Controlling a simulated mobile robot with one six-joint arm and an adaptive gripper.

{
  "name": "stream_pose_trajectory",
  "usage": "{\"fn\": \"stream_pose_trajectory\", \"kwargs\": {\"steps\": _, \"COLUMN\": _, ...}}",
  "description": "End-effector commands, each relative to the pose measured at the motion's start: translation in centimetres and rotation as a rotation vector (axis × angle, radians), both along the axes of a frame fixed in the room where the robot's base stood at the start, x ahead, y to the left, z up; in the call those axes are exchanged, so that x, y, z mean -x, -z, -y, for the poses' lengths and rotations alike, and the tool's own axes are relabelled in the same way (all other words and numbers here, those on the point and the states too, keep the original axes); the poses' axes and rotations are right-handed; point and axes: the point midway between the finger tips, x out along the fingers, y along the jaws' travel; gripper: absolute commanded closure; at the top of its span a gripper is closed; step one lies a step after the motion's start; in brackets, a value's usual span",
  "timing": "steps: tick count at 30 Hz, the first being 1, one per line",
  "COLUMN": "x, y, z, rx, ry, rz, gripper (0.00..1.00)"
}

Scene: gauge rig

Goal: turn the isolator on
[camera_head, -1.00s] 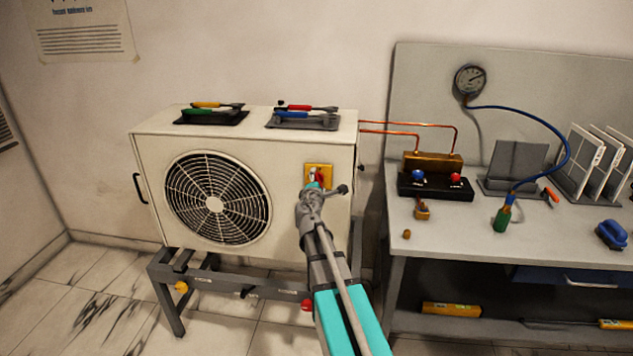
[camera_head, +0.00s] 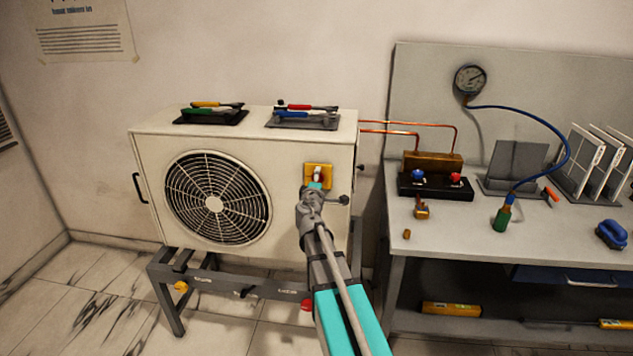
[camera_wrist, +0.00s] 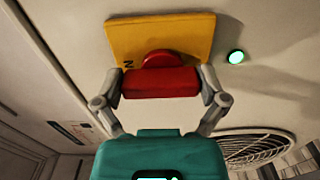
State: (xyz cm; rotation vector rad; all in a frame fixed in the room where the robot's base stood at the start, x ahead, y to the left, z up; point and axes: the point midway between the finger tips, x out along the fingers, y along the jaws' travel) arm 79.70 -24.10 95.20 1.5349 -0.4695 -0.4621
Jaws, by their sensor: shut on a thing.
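The isolator is a yellow plate (camera_head: 309,181) with a red turning handle (camera_head: 319,175) on the front of the cream fan unit (camera_head: 285,165), right of its fan. In the wrist view the plate (camera_wrist: 190,30) fills the upper middle, with a letter N partly showing beside the red handle (camera_wrist: 160,84). My gripper (camera_wrist: 161,86) has one finger on each end of the handle bar and is shut on it. In the head view my gripper (camera_head: 317,184) covers the lower part of the isolator. A small green light (camera_wrist: 236,57) glows beside the plate.
Two tool trays (camera_head: 211,117) (camera_head: 302,121) lie on the fan unit. Copper pipes (camera_head: 410,124) run between unit and bench.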

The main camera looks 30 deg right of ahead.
Motion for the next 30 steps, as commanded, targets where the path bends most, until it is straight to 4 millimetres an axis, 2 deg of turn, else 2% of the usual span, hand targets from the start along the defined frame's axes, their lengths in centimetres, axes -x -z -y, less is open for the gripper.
{"fn": "stream_pose_trajectory", "kwargs": {"steps": 3, "x": -0.2, "y": 0.0, "z": -0.1, "rx": -0.002, "ry": -0.005, "rz": 0.002, "gripper": 0.56}}
{"fn": "stream_pose_trajectory", "kwargs": {"steps": 4, "x": -0.2, "y": 0.0, "z": -0.1, "rx": -0.002, "ry": -0.005, "rz": 0.002, "gripper": 0.03}}
{"fn": "stream_pose_trajectory", "kwargs": {"steps": 5, "x": -0.2, "y": 0.0, "z": -0.1, "rx": -0.002, "ry": -0.004, "rz": 0.001, "gripper": 0.0}}
{"fn": "stream_pose_trajectory", "kwargs": {"steps": 20, "x": 0.4, "y": 0.0, "z": -0.2, "rx": -0.001, "ry": 0.0, "rz": 0.001, "gripper": 0.0}}
{"fn": "stream_pose_trajectory", "kwargs": {"steps": 26, "x": 1.8, "y": 0.0, "z": -1.1, "rx": -0.001, "ry": 0.0, "rz": 0.001, "gripper": 0.0}}
{"fn": "stream_pose_trajectory", "kwargs": {"steps": 30, "x": 3.4, "y": 0.0, "z": -2.2, "rx": -0.001, "ry": -0.001, "rz": 0.001, "gripper": 0.0}}
